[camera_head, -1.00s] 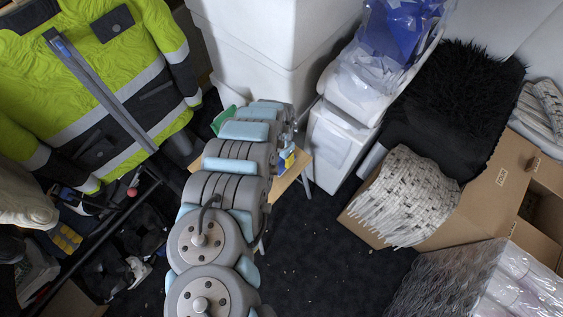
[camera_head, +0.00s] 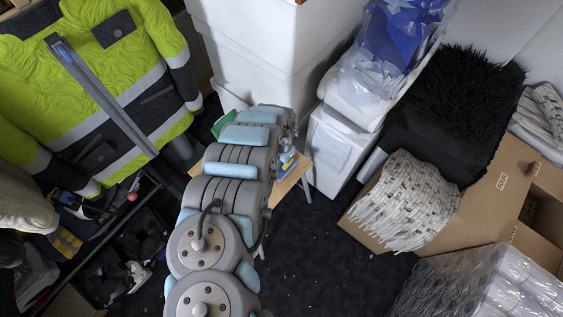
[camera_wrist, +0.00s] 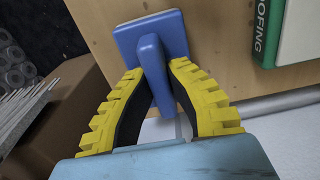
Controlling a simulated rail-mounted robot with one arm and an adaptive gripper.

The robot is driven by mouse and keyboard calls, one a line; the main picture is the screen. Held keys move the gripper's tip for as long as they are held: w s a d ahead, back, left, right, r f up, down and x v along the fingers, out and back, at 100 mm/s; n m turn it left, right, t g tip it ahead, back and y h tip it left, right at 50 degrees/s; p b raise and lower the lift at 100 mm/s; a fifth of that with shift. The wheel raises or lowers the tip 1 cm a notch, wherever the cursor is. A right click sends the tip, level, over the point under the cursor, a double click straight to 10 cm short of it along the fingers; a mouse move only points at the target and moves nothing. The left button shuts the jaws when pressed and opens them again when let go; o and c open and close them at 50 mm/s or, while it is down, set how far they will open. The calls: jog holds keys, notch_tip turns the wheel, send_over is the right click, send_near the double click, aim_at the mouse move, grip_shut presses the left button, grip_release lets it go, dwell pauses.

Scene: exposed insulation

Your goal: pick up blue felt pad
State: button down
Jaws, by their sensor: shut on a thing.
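The blue felt pad (camera_wrist: 127,40) has a flat square base and a rounded upright handle. In the wrist view it is at top centre, against the light wooden tabletop (camera_wrist: 220,75). My gripper (camera_wrist: 153,72), with yellow ridged fingers and dark inner faces, is shut on the handle, one finger on each side. I cannot tell whether the base touches the wood or is just above it. In the head view only a small blue part of the pad (camera_head: 286,157) shows beside my arm, above the tabletop (camera_head: 290,181). My arm hides most of the gripper there.
A green-and-white item marked ROOFING (camera_wrist: 280,35) lies on the wood, right of the pad. A cardboard box (camera_wrist: 65,110) is at left in the wrist view. White bins (camera_head: 340,150) stand behind the table. Dark floor (camera_head: 320,250) is open in front.

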notch_tip(320, 180, up, 4)
jog(key=shift+f+p, duration=0.25)
jog(key=shift+p, duration=0.45)
jog(key=s+d+r+p, duration=0.3)
jog(key=s+r+p, duration=0.6)
jog(key=s+p, duration=0.4)
jog(key=shift+s+r+p, duration=0.15)
jog(key=shift+s+p, duration=0.15)
jog(key=shift+p, duration=0.35)
jog(key=c, duration=1.8)
grip_release()
jog(key=shift+d, duration=0.1)
grip_shut()
